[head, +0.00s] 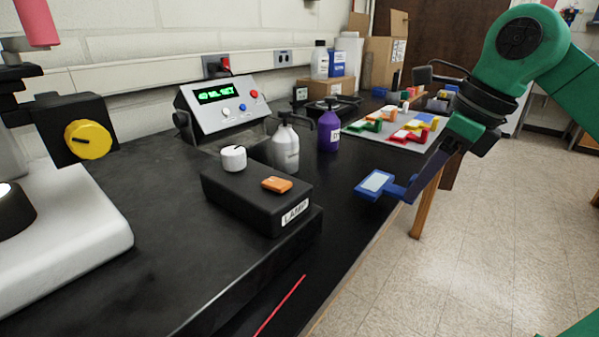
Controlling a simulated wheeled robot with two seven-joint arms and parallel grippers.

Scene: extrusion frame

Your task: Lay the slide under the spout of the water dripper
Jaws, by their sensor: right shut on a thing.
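My right gripper (410,188) hangs from the green arm at the right, over the front edge of the black bench. It is shut on a blue slide (376,182), a flat blue piece with a pale window. The slide is held out to the left, roughly level. A grey-white bottle (286,150) with a dark spouted top and a purple bottle (329,130) with a dark top stand on the bench, left of the slide. I cannot tell which is the water dripper. The slide is apart from both bottles. My left gripper is not in view.
A black lamp box (255,203) with a white knob and orange switch stands in front of the bottles. A display unit (221,105) is behind. A white tray (372,139) holds several coloured pieces. A microscope-like device (75,220) fills the left.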

